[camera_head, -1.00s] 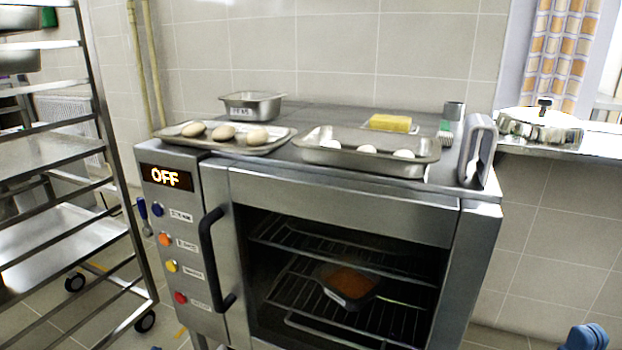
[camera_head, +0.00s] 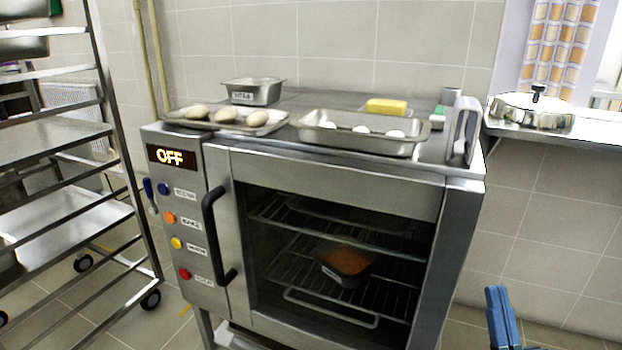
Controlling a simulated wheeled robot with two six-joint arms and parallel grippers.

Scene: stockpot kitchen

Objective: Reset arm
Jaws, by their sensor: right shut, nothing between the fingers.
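My right gripper (camera_head: 503,318) shows as a blue piece at the bottom right, in front of the floor and right of the oven. It is shut and empty, apart from every object. My left gripper is not in view. A dark pan with brown food (camera_head: 346,264) sits on a wire rack (camera_head: 290,270) inside. The oven front is see-through or open; I cannot tell which.
On the oven top are a tray with several eggs or rolls (camera_head: 262,131), a deeper tray with white pieces (camera_head: 425,148), a small steel tin (camera_head: 252,93) and a yellow block (camera_head: 386,106). A rack trolley (camera_head: 125,190) stands left. A lidded pot (camera_head: 533,112) is on the right shelf.

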